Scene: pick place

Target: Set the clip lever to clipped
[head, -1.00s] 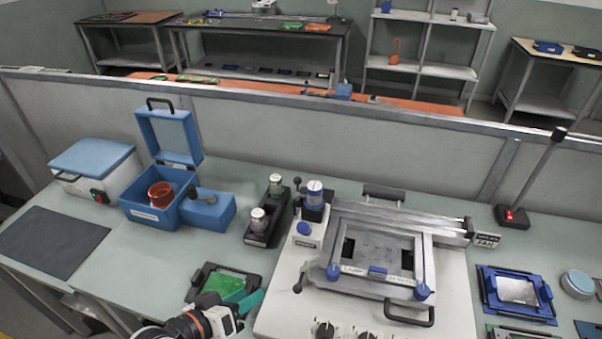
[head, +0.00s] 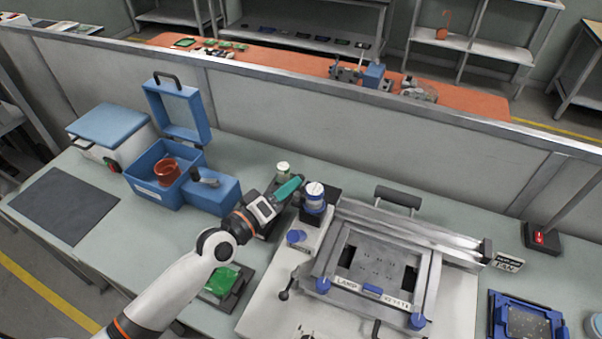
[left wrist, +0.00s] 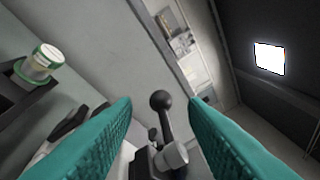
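My left gripper (head: 290,188) reaches over the bench, beside a white-and-blue canister (head: 315,196) on a black block at the fixture plate's back left corner. In the left wrist view its teal fingers (left wrist: 160,125) are apart and empty. A dark lever with a round ball knob (left wrist: 161,101) shows between them, apparently just beyond the tips, with a pale grey cylinder (left wrist: 174,155) at its base. I take it for the clip lever. In the head view the gripper hides it, so I cannot tell its setting. My right gripper is not in view.
A jar with a green lid (head: 283,170) stands in a black holder by the gripper. A blue open case (head: 150,190) is to the left. A grey framed fixture (head: 428,285) lies to the right, and a green board (head: 221,280) sits below my forearm.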

